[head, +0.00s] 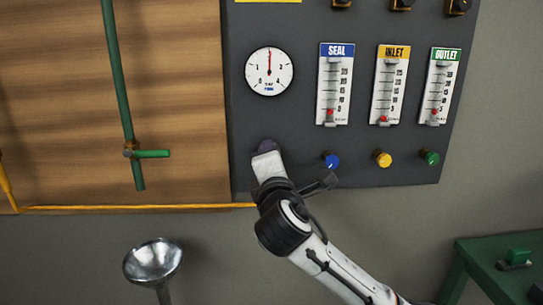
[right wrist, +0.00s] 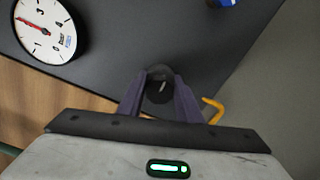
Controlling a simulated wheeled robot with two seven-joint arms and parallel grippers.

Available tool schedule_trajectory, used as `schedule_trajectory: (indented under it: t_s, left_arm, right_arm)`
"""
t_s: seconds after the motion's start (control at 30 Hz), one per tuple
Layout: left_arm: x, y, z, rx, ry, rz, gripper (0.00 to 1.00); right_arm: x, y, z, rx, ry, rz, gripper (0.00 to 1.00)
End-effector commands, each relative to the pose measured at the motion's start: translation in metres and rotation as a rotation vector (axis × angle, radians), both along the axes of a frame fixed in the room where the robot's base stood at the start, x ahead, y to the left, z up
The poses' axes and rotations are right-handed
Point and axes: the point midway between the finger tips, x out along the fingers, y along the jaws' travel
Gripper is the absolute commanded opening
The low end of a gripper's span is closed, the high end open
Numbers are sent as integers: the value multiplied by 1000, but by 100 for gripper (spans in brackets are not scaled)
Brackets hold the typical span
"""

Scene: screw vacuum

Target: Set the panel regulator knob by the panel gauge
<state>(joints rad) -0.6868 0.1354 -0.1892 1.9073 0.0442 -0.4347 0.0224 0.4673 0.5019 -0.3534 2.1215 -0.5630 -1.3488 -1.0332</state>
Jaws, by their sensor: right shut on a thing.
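The panel gauge (head: 269,71) is a white round dial at the upper left of the dark panel. Its red needle points straight up in the head view; the gauge also shows at the upper left of the right wrist view (right wrist: 45,28). The regulator knob (right wrist: 159,86) is small, round and black with a pale mark. My right gripper (head: 267,147) is at the panel below the gauge and hides most of the knob in the head view. In the right wrist view its two fingers (right wrist: 160,98) are shut on the knob's sides. My left gripper is not in view.
Seal (head: 336,85), inlet (head: 388,86) and outlet (head: 439,87) flow tubes stand right of the gauge. Blue (head: 331,161), yellow (head: 383,159) and green (head: 430,157) knobs sit below them. A metal funnel (head: 153,262) is at lower left and a green bench (head: 500,265) at lower right.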

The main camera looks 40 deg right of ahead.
Motion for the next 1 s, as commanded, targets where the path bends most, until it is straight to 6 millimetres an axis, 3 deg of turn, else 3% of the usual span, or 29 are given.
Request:
schedule_trajectory:
  t_s: [0.3, 0.8, 0.83, 0.93, 1.0]
  left_arm:
    - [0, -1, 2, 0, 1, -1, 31]
    - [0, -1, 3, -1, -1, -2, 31]
    - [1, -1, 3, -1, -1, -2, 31]
    - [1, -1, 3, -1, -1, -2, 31]
    - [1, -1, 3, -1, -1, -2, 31]
  right_arm:
    - [0, 1, -3, 92, -50, 1, 9]
    - [0, 1, -3, 106, -58, 2, 9]
    - [0, 1, -3, 105, -58, 2, 35]
    - [0, 1, -3, 105, -59, 2, 50]
    - [0, 1, -2, 104, -60, 2, 50]
